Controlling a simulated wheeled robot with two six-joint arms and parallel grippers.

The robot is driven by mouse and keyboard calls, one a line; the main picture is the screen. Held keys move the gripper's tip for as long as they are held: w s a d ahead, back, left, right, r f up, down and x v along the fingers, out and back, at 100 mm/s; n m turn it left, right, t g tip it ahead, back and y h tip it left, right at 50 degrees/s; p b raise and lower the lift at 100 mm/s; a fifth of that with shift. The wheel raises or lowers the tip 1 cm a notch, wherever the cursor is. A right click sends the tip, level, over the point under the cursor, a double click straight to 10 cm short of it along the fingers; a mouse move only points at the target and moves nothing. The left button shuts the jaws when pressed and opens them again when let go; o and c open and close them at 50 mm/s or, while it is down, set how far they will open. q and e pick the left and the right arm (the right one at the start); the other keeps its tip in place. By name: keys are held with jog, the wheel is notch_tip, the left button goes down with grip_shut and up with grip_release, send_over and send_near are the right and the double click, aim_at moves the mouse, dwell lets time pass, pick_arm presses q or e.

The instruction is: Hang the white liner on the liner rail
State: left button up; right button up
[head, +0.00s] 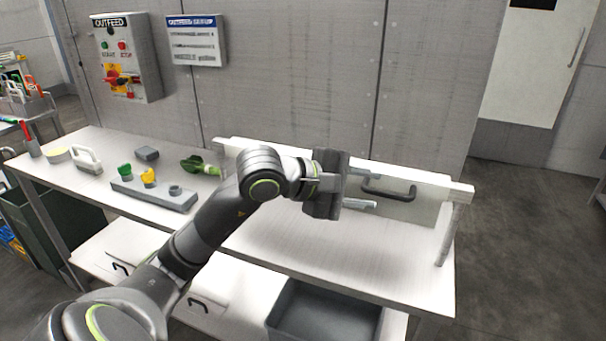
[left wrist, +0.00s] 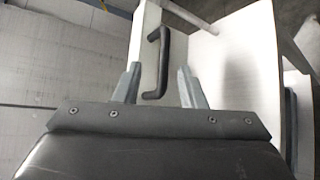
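The liner rail (head: 455,187) is a long white bar above the back of the bench. The white liner (head: 418,209) is a pale panel with a black handle (head: 390,190). It stands upright along the right part of the rail; I cannot tell whether it is hooked on. My left gripper (head: 362,187) is at the handle's left end, fingers pointing right. In the left wrist view the handle (left wrist: 164,55) reaches between the two spread fingers (left wrist: 158,78), with gaps visible beside it. The gripper hides the liner's left part. My right gripper is out of view.
A grey holder (head: 155,196) with coloured pieces, a green scoop (head: 200,165) and a white-handled tool (head: 87,160) are on the bench's left. A grey bin (head: 325,312) sits below. The bench top (head: 380,250) in front of the rail is clear.

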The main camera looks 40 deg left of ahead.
pick_arm(q)
jog(key=p+v, duration=1.3)
dwell(0.7)
jog(key=shift+s+d, duration=0.15)
